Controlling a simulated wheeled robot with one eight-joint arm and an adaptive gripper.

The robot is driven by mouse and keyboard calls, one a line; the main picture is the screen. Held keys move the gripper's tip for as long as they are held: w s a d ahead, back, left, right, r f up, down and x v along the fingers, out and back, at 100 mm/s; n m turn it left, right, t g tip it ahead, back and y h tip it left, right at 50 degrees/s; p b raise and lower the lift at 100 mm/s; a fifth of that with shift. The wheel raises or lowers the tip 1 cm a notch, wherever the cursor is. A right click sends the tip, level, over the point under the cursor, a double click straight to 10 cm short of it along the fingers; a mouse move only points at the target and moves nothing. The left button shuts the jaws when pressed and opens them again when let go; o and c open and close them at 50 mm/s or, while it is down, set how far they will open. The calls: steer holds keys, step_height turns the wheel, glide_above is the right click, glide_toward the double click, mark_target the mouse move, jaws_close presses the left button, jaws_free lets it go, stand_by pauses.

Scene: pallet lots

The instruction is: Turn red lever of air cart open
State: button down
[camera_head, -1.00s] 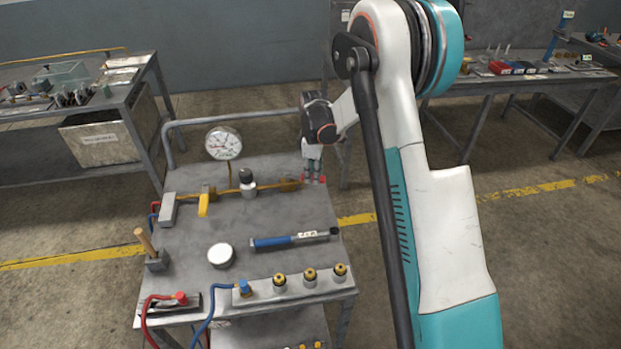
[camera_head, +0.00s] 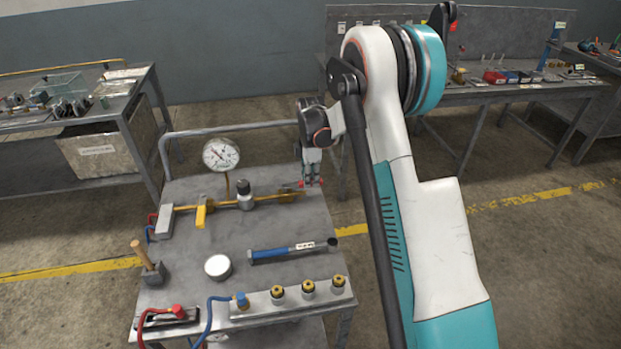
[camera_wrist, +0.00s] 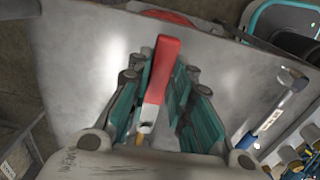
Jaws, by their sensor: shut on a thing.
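The air cart (camera_head: 290,225) is a grey metal table with a brass pipe line (camera_head: 222,204) across its back half. The red lever (camera_head: 320,183) is at the right end of this line, mostly hidden by my gripper in the head view. In the wrist view the red lever (camera_wrist: 163,70) stands between the teal finger pads. My gripper (camera_head: 311,182) points down there and is shut on the lever; it also fills the middle of the wrist view (camera_wrist: 158,95). A yellow lever (camera_head: 201,214) sits further left on the line, and a round gauge (camera_head: 221,155) stands above it.
The cart top also holds a blue-handled tool (camera_head: 285,251), a white round lid (camera_head: 218,267), a wooden-handled block (camera_head: 150,267) and brass fittings (camera_head: 308,288). A grey rail (camera_head: 235,128) runs along the back. Workbenches stand behind left and right.

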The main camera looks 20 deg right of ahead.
steer(key=c, duration=1.4)
jaws_free()
steer(key=shift+w, duration=0.1)
steer(key=shift+c, duration=0.2)
step_height(320, 180, up, 12)
